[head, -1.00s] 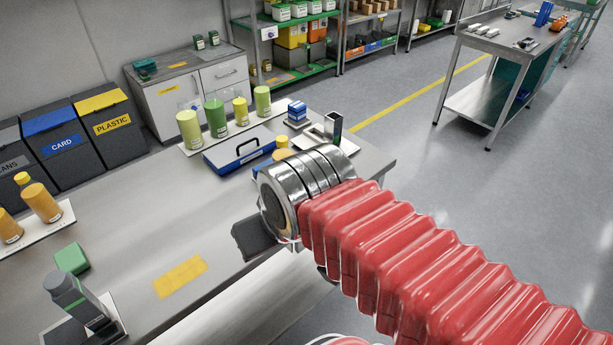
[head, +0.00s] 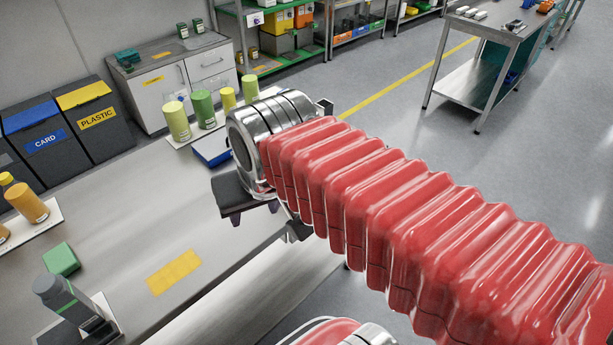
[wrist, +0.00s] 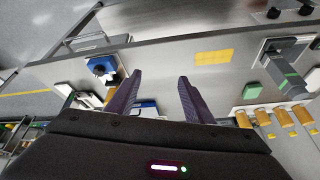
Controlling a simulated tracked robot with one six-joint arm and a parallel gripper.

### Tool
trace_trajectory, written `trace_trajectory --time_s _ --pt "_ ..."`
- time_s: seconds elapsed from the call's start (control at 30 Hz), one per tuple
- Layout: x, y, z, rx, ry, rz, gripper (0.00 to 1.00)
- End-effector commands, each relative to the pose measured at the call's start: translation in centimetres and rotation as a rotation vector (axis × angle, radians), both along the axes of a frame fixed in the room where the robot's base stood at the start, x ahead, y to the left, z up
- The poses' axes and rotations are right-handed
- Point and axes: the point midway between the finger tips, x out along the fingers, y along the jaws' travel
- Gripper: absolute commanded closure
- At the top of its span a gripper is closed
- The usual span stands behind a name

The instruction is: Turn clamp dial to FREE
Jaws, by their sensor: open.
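I cannot make out a clamp dial or a FREE mark for sure. A grey cylindrical device with a green band (head: 68,298) stands on a dark and white base at the table's near left; it also shows at the right of the wrist view (wrist: 284,78). A blue and black unit (wrist: 103,66) on a white plate is at the left of the wrist view. My gripper (wrist: 160,75) is open and empty, with bare table between its fingertips. In the head view, its dark body (head: 238,196) shows over the table's edge, mostly hidden by my red-sleeved arm.
A green block (head: 61,260) and a yellow patch (head: 174,272) are on the grey table. Orange bottles (head: 27,203) stand at the left, green and yellow canisters (head: 203,108) at the back. A blue case (head: 212,152) is partly hidden by my arm. The table's middle is clear.

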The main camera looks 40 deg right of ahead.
Motion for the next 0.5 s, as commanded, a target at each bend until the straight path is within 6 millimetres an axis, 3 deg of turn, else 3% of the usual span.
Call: trace_trajectory --time_s 0.5 --pt "7.6 -7.9 1.3 0.15 0.174 -0.541 0.53"
